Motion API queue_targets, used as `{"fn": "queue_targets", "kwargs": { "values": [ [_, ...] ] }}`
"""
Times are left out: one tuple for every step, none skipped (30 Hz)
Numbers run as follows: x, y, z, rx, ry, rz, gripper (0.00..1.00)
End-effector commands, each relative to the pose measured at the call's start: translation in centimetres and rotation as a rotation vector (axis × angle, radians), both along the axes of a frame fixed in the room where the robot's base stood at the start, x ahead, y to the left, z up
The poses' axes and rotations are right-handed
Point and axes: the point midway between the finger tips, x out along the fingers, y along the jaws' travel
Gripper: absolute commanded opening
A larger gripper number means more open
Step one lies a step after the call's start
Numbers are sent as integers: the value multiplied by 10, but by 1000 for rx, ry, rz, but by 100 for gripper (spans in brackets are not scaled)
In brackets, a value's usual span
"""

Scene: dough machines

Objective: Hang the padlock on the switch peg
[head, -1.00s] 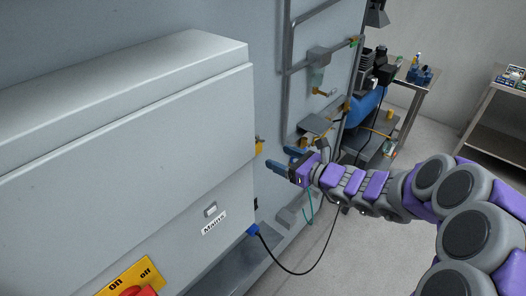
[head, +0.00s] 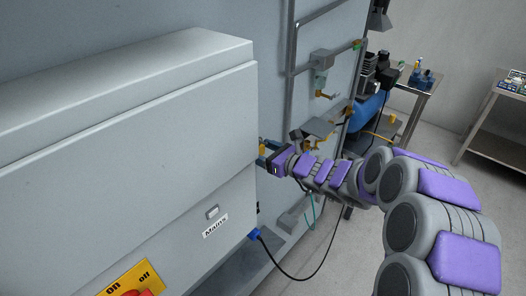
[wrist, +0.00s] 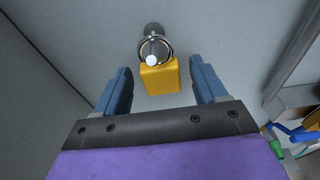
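The yellow padlock (wrist: 160,76) hangs by its ring-like metal shackle around a grey peg with a white tip (wrist: 152,58) on a grey surface. In the head view the padlock (head: 262,147) shows small at the right side of the grey cabinet. My gripper (wrist: 159,73) is open, with one blue finger on each side of the padlock and a visible gap to each. In the head view my gripper (head: 266,152) is at the cabinet's right edge, partly hidden. The red switch (head: 138,293) on its yellow on/off plate (head: 128,277) is cut off at the bottom; its peg cannot be made out.
The grey cabinet (head: 120,120) fills the left, with a "Mains" label (head: 215,227) low on its front. A black cable with a blue plug (head: 254,234) hangs below my arm. Pipes and fittings (head: 322,60) stand behind it. Steel tables (head: 412,84) are farther back right.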

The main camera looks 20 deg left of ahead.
Motion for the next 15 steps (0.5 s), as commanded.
{"fn": "queue_targets", "kwargs": {
  "values": [
    [0, -1, 0, 0, 0, 0, 66],
    [0, -1, 0, 1, 0, 0, 63],
    [0, -1, 0, 1, 0, 0, 59],
    [0, -1, 0, 1, 0, 0, 56],
    [0, -1, 0, 1, 0, 0, 53],
    [0, -1, 0, 1, 0, 0, 50],
    [0, -1, 0, 1, 0, 0, 47],
    [0, -1, 0, 0, 0, 0, 44],
    [0, -1, 0, 0, 0, 0, 40],
    [0, -1, 0, 0, 0, 0, 37],
    [0, -1, 0, 0, 0, 0, 34],
    [0, 0, 0, 0, 0, 0, 30],
    [0, 0, 0, 0, 0, 0, 28],
    [0, 0, 0, -1, 0, 0, 25],
    [0, 0, 0, -1, 0, 0, 21]
  ]
}}
